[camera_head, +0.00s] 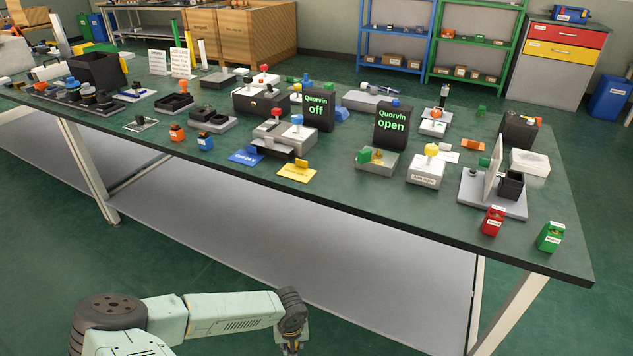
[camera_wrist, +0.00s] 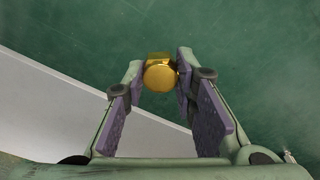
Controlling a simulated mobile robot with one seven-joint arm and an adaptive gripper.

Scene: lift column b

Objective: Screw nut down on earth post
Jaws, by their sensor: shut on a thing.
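A gold, brass-like nut (camera_wrist: 160,73) is pinched between the fingertips of my gripper (camera_wrist: 161,68) in the wrist view. Its round end faces the camera, with flat sides behind it. In the head view my gripper (camera_head: 290,347) is at the bottom edge, in front of the table and apart from it; its fingertips are cut off there. I cannot pick out the earth post for certain. A grey block with a green part and a small golden piece (camera_head: 377,158) stands near the table's front edge.
The long dark green table (camera_head: 330,190) is crowded. A display reading "Quarvin open" (camera_head: 391,124) stands behind the grey block, and a white box with a yellow knob (camera_head: 425,169) is to its right. Red (camera_head: 493,221) and green (camera_head: 550,237) small boxes are at the right end.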

